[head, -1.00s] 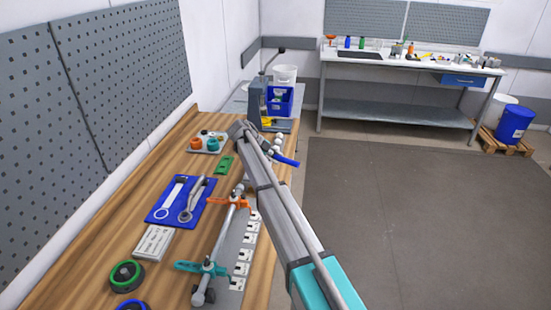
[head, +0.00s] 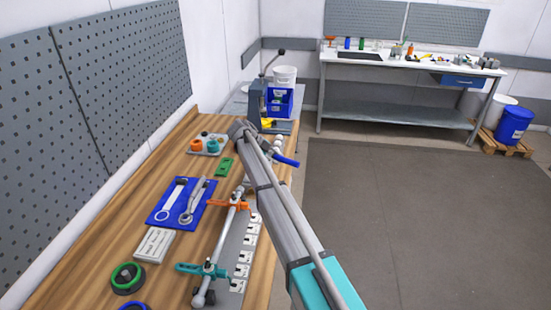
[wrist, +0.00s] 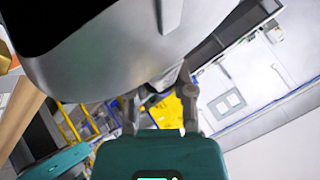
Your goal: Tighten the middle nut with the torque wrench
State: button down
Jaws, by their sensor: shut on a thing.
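My arm reaches over the bench in the head view and hides my gripper there. A blue-handled tool, seemingly the torque wrench (head: 286,160), sticks out to the right from behind my arm. In the wrist view my gripper (wrist: 161,103) has its fingers close together; what lies between them is mostly hidden by a large grey body. A long agitator shaft (head: 222,238) lies along the bench, with an orange clamp (head: 230,204) and a teal clamp (head: 203,269) across it. The shaft's far end is behind my arm. I cannot make out the middle nut.
A blue mat (head: 164,200) left of the shaft bears a ring-ended wrench and another metal tool. White tiles (head: 246,256) line the shaft's right side.

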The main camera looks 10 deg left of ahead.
jog(key=shift+r+p, duration=1.1)
jog(key=shift+r, duration=0.1)
jog(key=c, duration=1)
grip_release()
grip_shut()
jog(key=shift+s, duration=0.1)
